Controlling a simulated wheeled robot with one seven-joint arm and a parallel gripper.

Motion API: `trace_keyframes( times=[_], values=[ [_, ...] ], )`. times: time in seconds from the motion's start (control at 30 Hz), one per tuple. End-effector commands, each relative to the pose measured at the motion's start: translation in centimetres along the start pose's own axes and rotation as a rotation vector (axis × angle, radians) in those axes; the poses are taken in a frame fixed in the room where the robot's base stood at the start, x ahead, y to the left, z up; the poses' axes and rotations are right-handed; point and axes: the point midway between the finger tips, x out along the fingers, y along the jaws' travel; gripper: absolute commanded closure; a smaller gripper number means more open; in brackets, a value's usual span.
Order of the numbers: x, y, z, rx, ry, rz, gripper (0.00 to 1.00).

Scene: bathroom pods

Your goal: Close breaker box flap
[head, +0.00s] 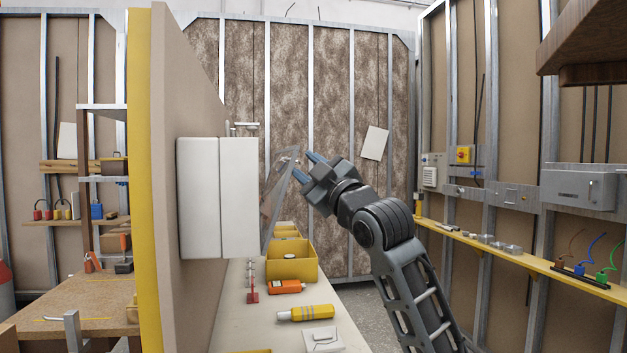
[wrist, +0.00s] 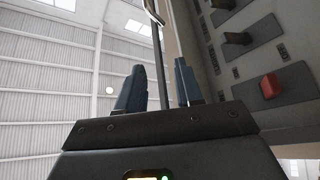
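The white breaker box (head: 238,197) is mounted on the panel wall at centre left. Its see-through flap (head: 277,200) stands open, sticking out from the box's right side. My gripper (head: 304,166) is at the upper outer edge of the flap. In the wrist view, my gripper (wrist: 160,68) has its two dark fingers apart with a gap between them. The flap's thin edge (wrist: 157,35) shows just beyond the fingers, in line with the gap; I cannot tell whether it touches them. The box's switch face (wrist: 252,55) is at the right, with dark switches and a red one.
A workbench (head: 270,340) runs below the box, with yellow bins (head: 292,266), an orange tool (head: 286,287) and a yellow-grey tool (head: 306,313). The panel wall (head: 180,80) stands close at the left. Open floor (head: 355,300) lies right of the bench.

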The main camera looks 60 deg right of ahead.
Motion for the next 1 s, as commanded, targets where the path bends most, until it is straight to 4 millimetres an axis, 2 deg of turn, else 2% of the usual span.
trace_keyframes(
  times=[0.27, 0.6, 0.7, 1.0],
  values=[
    [-0.8, -0.1, 0.1, 0.001, 0.0, 0.0, 0.64],
    [-6.1, -0.2, 0.2, 0.001, 0.0, 0.0, 0.64],
    [-7.1, -0.1, 0.1, 0.001, 0.0, 0.002, 0.64],
    [-7.8, 0.0, 0.0, 0.0, 0.0, -0.001, 0.64]
  ],
)
